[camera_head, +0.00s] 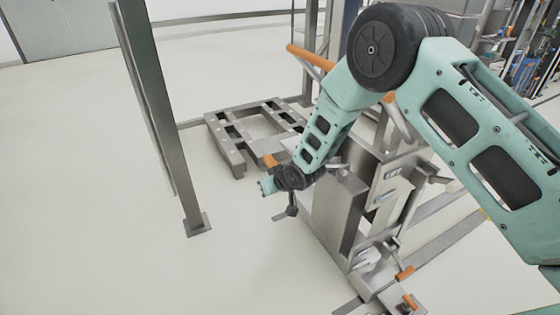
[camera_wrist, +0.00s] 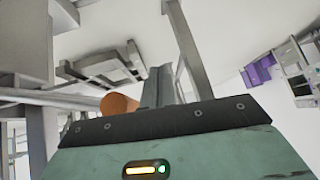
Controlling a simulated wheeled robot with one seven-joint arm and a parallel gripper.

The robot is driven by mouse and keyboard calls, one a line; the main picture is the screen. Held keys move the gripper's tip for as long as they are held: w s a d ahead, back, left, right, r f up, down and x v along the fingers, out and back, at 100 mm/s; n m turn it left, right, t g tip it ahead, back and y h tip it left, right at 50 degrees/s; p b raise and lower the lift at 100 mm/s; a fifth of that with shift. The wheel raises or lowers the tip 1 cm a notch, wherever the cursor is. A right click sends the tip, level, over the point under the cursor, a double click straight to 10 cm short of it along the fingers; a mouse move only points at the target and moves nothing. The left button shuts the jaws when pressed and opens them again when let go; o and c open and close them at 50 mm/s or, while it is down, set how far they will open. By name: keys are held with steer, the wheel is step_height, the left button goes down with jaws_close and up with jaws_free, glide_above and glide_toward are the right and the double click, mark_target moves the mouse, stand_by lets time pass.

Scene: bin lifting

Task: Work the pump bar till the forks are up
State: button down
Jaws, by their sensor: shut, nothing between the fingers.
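A grey steel lifter (camera_head: 340,205) stands right of the middle in the head view, partly hidden by my arm. A bar with an orange grip (camera_head: 270,160) shows just behind my wrist; I cannot tell for sure that it is the pump bar. An orange round end (camera_wrist: 120,103) shows close up in the wrist view, beyond the gripper body. My gripper (camera_head: 291,211) points down beside the lifter's left side, shut and empty. Whether it touches the bar cannot be told. The forks are not clearly made out.
A grey pallet-like frame (camera_head: 234,153) lies on the floor behind the lifter. A steel post (camera_head: 165,125) stands at the left. Another orange bar (camera_head: 308,57) is higher up at the back. Small orange handles (camera_head: 405,272) sit low in front. The left floor is clear.

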steer(key=s+d+r+m+t+y+p, duration=0.1)
steer(key=s+d+r+m+t+p, duration=0.1)
steer(key=d+r+t, duration=0.5)
step_height(320, 180, up, 4)
steer(key=shift+s+d+f+m, duration=0.1)
steer(key=shift+s+d+m, duration=0.4)
steer(key=shift+d, duration=0.5)
steer(key=x, duration=0.9)
steer(key=shift+w+a, duration=0.1)
steer(key=shift+a, duration=0.15)
steer(key=f, duration=0.3)
steer(key=shift+w+a, duration=0.15)
steer(key=shift+a, duration=0.25)
steer(key=shift+f, duration=0.5)
steer(key=shift+a, duration=0.1)
